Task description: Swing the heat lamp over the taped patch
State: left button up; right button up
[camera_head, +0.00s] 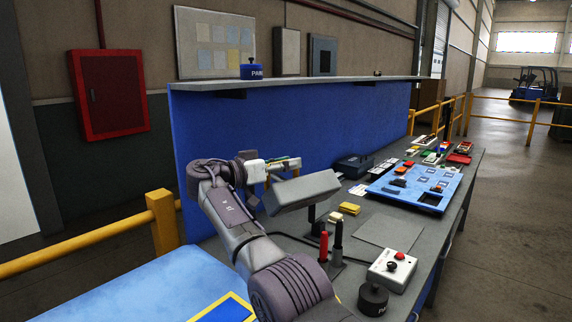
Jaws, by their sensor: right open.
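The heat lamp appears to be the grey box-shaped head (303,192), tilted on a dark post above the workbench. The taped patch appears to be the blue area with a yellow border (228,309) on the light blue surface, at the bottom of the picture. My right arm rises from the bottom and bends over at the left. My right gripper (268,184) is open close to the left end of the lamp head, partly hidden by my arm. Whether it touches the lamp I cannot tell. My left gripper is not in view.
Red and black upright tools (323,246), a control box with a red button (393,268) and a black weight (373,299) stand near the lamp. A grey mat (388,231) lies clear. A blue panel (300,125) rises behind; a yellow rail (90,246) stands left.

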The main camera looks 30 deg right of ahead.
jog(key=a, duration=0.7)
jog(key=shift+s+a, duration=0.25)
jog(key=shift+s, duration=0.2)
